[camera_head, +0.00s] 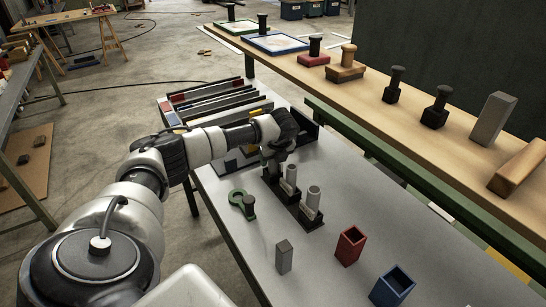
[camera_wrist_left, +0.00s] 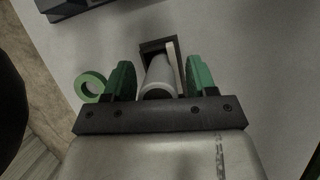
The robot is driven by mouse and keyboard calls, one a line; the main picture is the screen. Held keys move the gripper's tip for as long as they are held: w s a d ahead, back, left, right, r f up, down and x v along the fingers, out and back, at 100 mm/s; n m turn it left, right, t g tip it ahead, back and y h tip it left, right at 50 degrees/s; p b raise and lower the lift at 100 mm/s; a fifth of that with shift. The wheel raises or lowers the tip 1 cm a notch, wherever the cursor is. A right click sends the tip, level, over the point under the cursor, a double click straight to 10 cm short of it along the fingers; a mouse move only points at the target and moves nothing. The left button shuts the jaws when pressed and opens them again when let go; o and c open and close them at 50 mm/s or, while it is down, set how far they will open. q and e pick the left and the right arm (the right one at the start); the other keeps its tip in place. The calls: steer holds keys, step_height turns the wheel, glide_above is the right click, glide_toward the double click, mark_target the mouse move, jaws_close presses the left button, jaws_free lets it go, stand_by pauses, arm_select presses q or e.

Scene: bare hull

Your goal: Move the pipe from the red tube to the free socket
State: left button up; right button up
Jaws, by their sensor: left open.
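The red tube (camera_head: 350,246) is a square upright tube on the grey table; its open top looks dark and I see no pipe standing out of it. A black socket rack (camera_head: 300,222) holds two grey pipes upright, a nearer one (camera_head: 311,200) and a farther one (camera_head: 291,177). My left gripper (camera_head: 271,160) is at the far end of this rack, pointing down. In the left wrist view its green fingers (camera_wrist_left: 160,80) are open on both sides of a pale pipe (camera_wrist_left: 157,75) in a dark holder, with gaps visible.
A blue square tube (camera_head: 392,286) and a grey block (camera_head: 284,256) stand nearer. A green ring (camera_head: 238,197) lies left of the rack, also in the wrist view (camera_wrist_left: 90,86). Slotted trays (camera_head: 215,100) lie behind; a wooden bench (camera_head: 375,105) with blocks runs along the right.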

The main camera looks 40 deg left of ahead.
arm_select(q)
steer(key=shift+r, duration=0.15)
steer(key=b+v, duration=0.2)
steer(key=v, duration=1)
steer(key=shift+s, duration=0.2)
